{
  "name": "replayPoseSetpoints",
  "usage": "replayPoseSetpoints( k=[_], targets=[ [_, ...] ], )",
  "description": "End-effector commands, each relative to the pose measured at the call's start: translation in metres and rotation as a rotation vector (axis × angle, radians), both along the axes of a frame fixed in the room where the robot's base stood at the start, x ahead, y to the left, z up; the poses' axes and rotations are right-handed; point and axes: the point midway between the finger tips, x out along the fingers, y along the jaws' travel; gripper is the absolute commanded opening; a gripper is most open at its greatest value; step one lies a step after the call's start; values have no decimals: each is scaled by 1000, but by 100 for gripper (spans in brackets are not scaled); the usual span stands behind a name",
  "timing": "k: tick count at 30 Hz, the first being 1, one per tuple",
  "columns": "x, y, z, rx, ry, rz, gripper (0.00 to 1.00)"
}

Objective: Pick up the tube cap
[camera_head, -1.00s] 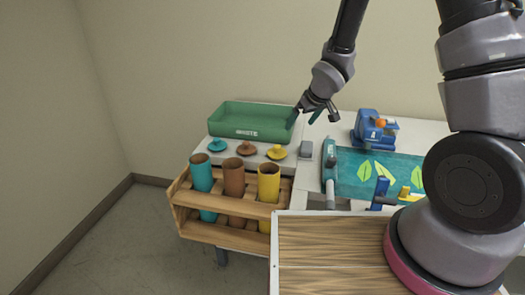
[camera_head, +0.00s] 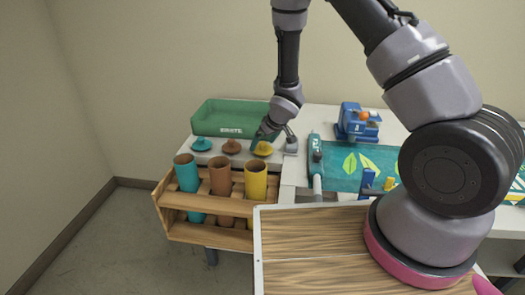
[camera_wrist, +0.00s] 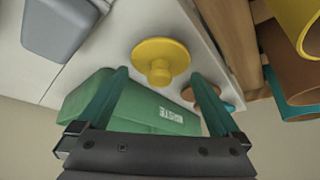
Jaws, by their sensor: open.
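Three tube caps lie in a row on the white table: a teal cap (camera_head: 202,144), a brown cap (camera_head: 231,147) and a yellow cap (camera_head: 263,149). Each is a disc with a knob on top. My gripper (camera_head: 267,137) is at the yellow cap in the head view. In the wrist view the yellow cap (camera_wrist: 160,62) lies ahead between the two spread teal fingers of my gripper (camera_wrist: 162,75), with nothing held. The brown cap (camera_wrist: 206,96) is partly hidden behind the right finger there.
A wooden rack (camera_head: 210,232) holds teal (camera_head: 187,174), brown (camera_head: 220,177) and yellow (camera_head: 255,181) tubes in front of the caps. A green waste bin (camera_head: 228,118) stands behind them. A grey block (camera_head: 291,146) sits close right of the yellow cap.

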Motion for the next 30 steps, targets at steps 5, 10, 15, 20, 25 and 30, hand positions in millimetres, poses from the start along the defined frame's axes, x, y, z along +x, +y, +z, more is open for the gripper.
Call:
replayPoseSetpoints(
  k=[5, 10, 15, 20, 25, 30],
  targets=[
    [6, 4, -13, 0, 0, -1, 100],
    [6, 4, -13, 1, -1, -1, 100],
    [6, 4, -13, 1, -1, -1, 54],
    [6, 4, -13, 0, 0, -1, 40],
    [6, 4, -12, 0, 0, -1, 40],
    [7, 3, -4, 1, 0, -3, 40]
  ],
)
